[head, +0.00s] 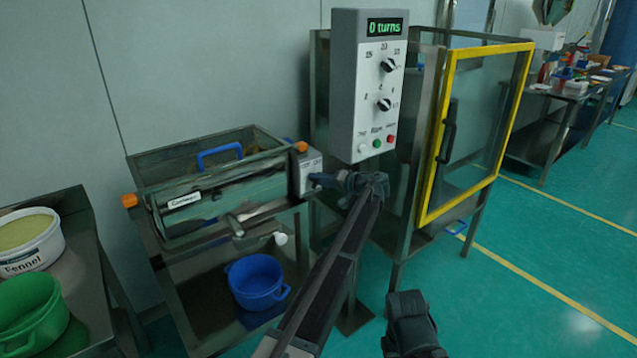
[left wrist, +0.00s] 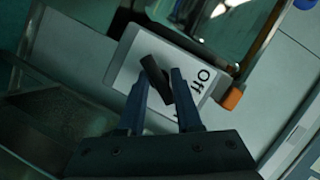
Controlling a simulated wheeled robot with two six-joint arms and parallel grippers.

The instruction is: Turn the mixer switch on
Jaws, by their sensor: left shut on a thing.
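The mixer switch is a dark bar-shaped knob (left wrist: 154,78) on a white plate (left wrist: 132,66) that reads "Off" in the left wrist view. In the head view its grey switch box (head: 309,165) sits at the right end of the mixer (head: 215,190). My left gripper (head: 322,180) is at that box. Its blue fingers (left wrist: 162,84) are shut on the knob, one on each side. The knob's pointing direction is hard to read, and the plate's other lettering is partly hidden. A dark part of my right arm or gripper (head: 410,322) shows low in the head view; its jaws are unclear.
A control panel (head: 370,120) reading "0 turns" stands just above and right of my left gripper. Behind it is a cabinet with a yellow-framed door (head: 431,160). A blue pot (head: 257,280) is below the mixer. A fennel tub (head: 30,243) and green pot (head: 32,312) stand left.

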